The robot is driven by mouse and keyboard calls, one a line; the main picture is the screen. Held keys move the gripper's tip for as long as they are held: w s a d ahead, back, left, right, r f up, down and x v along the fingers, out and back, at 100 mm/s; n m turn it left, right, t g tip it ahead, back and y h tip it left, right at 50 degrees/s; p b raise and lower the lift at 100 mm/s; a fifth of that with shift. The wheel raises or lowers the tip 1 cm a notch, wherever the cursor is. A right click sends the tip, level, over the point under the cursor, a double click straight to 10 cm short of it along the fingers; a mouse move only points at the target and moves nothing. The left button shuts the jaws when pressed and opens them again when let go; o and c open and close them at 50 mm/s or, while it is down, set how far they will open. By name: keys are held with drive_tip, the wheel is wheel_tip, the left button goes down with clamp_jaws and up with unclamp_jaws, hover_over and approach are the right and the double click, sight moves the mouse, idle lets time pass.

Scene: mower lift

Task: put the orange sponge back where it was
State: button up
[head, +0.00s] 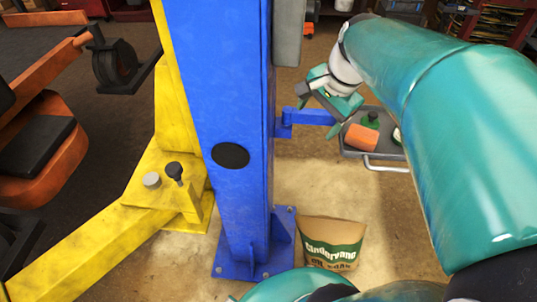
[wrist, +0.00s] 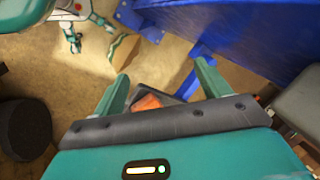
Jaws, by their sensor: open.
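The orange sponge (head: 361,138) lies on a grey tray (head: 376,156) with a pale handle, right of the blue post in the head view.
A blue lift post (head: 225,130) with a blue arm (head: 305,117) stands close to my gripper. A paper bag (head: 333,243) stands on the floor at its foot. A yellow lift part (head: 120,235) and an orange mower (head: 45,150) are on the left. Floor between bag and tray is clear.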

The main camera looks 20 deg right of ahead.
drive_tip(key=s+a+n+t, duration=0.1)
drive_tip(key=s+a+n, duration=0.3)
drive_tip(key=a+n, duration=0.3)
drive_tip(key=s+a+f+n+t+h, duration=0.1)
drive_tip(key=s+a+n, duration=0.3)
drive_tip(key=a+n, duration=0.3)
drive_tip(key=shift+f, duration=0.15)
drive_tip(key=shift+a, duration=0.1)
idle(1.7)
